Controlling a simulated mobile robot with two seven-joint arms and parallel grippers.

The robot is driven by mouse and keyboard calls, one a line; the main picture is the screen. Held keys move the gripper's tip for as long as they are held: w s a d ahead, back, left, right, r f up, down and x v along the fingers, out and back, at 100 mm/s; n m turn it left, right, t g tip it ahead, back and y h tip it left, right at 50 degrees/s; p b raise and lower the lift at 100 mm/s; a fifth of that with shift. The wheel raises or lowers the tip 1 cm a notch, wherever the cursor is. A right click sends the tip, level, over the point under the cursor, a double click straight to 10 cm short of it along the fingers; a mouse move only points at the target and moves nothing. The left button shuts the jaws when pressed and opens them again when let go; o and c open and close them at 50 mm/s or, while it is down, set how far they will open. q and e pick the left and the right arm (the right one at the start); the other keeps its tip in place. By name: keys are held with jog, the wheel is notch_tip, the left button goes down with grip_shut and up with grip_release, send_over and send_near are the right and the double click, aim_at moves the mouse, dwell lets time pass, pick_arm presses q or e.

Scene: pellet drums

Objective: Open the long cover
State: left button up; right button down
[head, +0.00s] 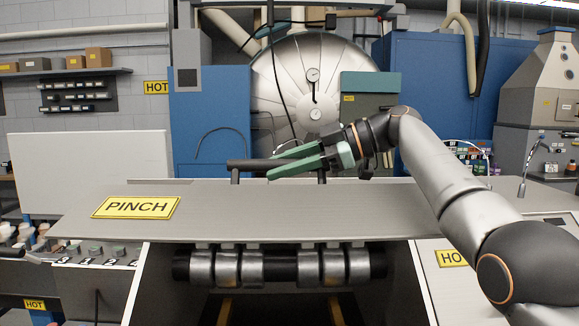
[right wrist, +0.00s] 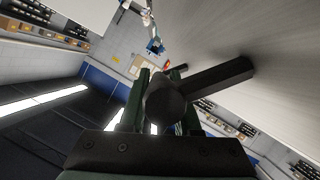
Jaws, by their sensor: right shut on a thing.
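The long cover (head: 330,208) is a wide grey panel across the middle of the head view, with a yellow PINCH label (head: 136,207) at its left. A dark bar handle (head: 240,164) stands on two short posts near its far edge. My right gripper (head: 274,167), with green fingers, is shut on the handle. In the right wrist view, the dark bar (right wrist: 205,88) runs between the fingers of the gripper (right wrist: 160,95). Thick hinge-like barrels (head: 226,268) on a dark rod show below the near edge. My left gripper is not in view.
A large steel drum (head: 300,80) with gauges stands behind the cover, between blue cabinets (head: 209,120). A white panel (head: 90,170) is at the left. My right arm reaches over the right side. A HOT label (head: 451,258) is at the lower right.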

jog(key=shift+d, duration=0.1)
dwell(0.3)
jog(key=c, duration=0.6)
grip_release()
